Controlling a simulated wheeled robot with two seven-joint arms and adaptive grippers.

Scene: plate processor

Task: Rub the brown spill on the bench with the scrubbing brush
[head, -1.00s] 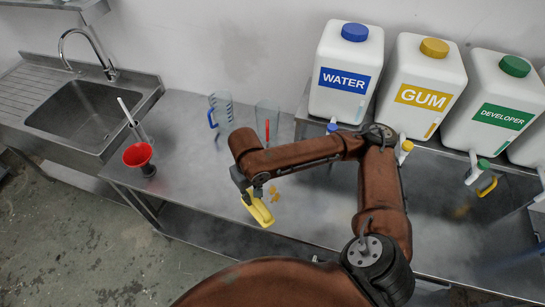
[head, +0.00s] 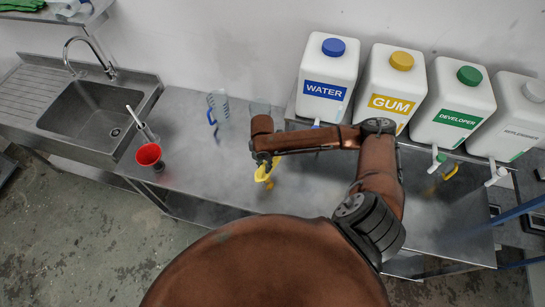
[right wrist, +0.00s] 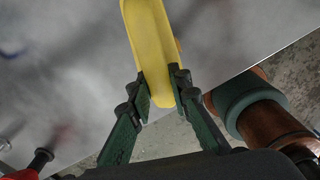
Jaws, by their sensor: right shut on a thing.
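The yellow scrubbing brush (head: 263,172) is over the middle of the steel bench (head: 205,180), near its front half. My right gripper (head: 263,161) is shut on it; in the right wrist view the two dark green fingers (right wrist: 160,88) pinch the near end of the brush (right wrist: 148,35). The brown spill (head: 270,185) shows as a small orange-brown patch just beside the brush's near end. In the right wrist view a bit of it (right wrist: 178,46) peeps out at the brush's right edge. The rest is hidden. Whether bristles touch the bench cannot be told. My left gripper is not in view.
A red funnel (head: 149,155) stands on the bench left of the brush. A clear jug with a blue handle (head: 219,106) and another clear vessel (head: 260,108) stand behind. Large white canisters (head: 327,82) line the back right. The sink (head: 85,115) is far left.

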